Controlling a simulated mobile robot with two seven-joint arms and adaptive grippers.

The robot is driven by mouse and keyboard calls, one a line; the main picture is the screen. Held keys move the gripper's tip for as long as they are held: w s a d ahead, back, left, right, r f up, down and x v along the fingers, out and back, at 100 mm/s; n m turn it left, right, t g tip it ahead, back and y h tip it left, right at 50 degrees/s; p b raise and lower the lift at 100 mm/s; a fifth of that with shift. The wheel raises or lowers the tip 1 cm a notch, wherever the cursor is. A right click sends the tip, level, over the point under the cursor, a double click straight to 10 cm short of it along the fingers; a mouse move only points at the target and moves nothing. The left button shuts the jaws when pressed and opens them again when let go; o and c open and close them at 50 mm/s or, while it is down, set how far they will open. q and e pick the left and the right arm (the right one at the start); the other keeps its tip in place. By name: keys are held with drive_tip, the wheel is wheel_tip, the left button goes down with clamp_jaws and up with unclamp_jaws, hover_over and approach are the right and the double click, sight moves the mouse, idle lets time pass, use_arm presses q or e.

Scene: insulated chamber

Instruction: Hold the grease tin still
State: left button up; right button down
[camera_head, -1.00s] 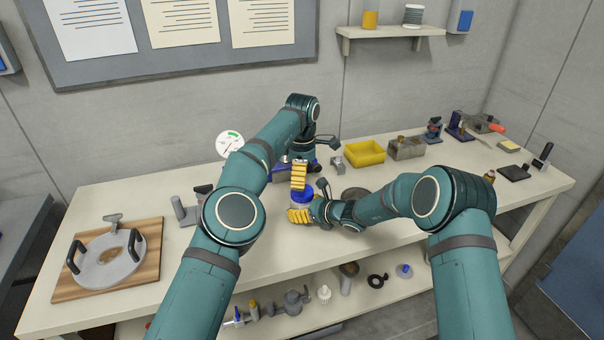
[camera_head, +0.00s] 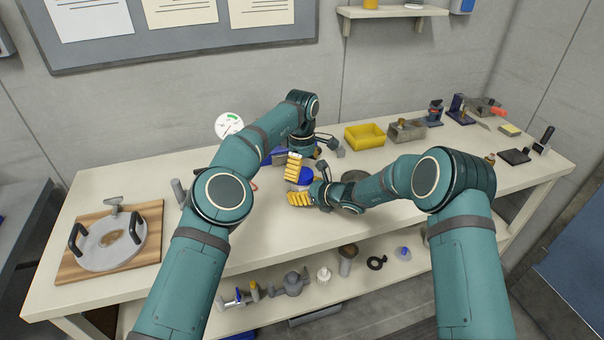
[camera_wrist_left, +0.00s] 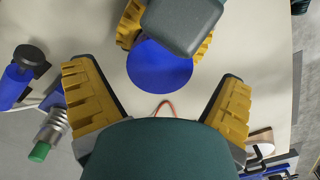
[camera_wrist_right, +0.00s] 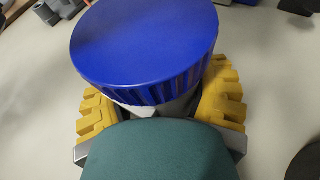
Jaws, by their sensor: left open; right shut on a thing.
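The grease tin (camera_head: 305,176) has a wide blue ribbed lid and a pale body, mostly hidden by my grippers. My right gripper (camera_head: 301,198) is shut around its body, below the lid. In the right wrist view the blue lid (camera_wrist_right: 145,40) fills the upper middle, with yellow fingers on both sides of the pale body. My left gripper (camera_head: 294,167) is open above and beside the tin. In the left wrist view the round lid (camera_wrist_left: 160,70) lies between and beyond its spread fingers, apart from them. The tin looks upright on the bench.
A yellow bin (camera_head: 365,136) and a grey metal box (camera_head: 407,130) stand behind to the right. A gauge (camera_head: 228,126) is behind my left arm. The bench front is clear.

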use_arm(q)
drive_tip(key=shift+f, duration=1.05)
drive_tip(key=c, duration=1.3)
drive_tip(key=n, duration=0.6)
drive_tip(key=shift+n, duration=0.3)
drive_tip(key=o, duration=1.3)
drive_tip(key=shift+c, duration=0.2)
drive_tip(key=shift+r, duration=0.1)
